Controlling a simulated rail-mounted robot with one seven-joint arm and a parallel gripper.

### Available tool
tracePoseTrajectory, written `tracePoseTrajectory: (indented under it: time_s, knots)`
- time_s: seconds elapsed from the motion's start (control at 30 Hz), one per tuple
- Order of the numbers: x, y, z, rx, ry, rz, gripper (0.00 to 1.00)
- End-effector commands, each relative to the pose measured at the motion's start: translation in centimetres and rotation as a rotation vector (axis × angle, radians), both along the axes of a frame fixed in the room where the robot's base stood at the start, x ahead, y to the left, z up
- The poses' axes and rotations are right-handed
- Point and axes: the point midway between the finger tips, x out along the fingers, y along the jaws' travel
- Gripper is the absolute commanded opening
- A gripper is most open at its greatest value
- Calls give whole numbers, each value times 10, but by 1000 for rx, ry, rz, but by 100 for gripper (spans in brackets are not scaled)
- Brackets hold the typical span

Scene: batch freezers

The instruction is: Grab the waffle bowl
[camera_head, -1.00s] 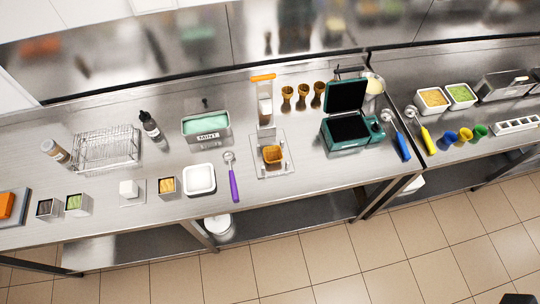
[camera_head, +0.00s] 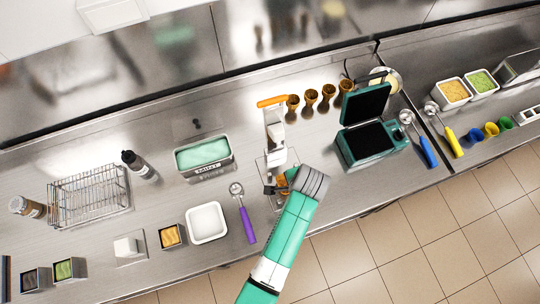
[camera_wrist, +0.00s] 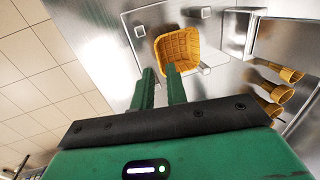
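The waffle bowl (camera_wrist: 178,48), golden brown with a grid pattern and a squarish shape, sits on a clear-looking stand plate (camera_wrist: 138,22) in the wrist view. In the head view my wrist and gripper hide most of it. My gripper (camera_wrist: 160,68) has two green fingers, apart from each other, with a gap between them. The fingers reach towards the bowl's near edge, and the right fingertip overlaps that edge in the picture. I cannot tell whether it touches. Nothing is visibly held.
An orange-topped dispenser (camera_head: 273,125) stands just behind the bowl, with several waffle cones (camera_head: 311,97) to its right. A teal waffle iron (camera_head: 368,140) stands open at right. A purple-handled scoop (camera_head: 243,212), a white tray (camera_head: 206,222) and a mint tub (camera_head: 203,155) lie left.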

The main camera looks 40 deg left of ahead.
Motion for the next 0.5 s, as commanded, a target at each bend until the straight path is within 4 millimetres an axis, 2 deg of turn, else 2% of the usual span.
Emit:
tracePoseTrajectory:
  time_s: [0.13,0.27,0.37,0.5]
  knots:
    - [1,2,-6,0,-2,1,14]
    - [3,5,-23,-1,-1,3,14]
    - [4,6,-26,0,-5,2,14]
    - [4,10,-46,-2,-3,2,14]
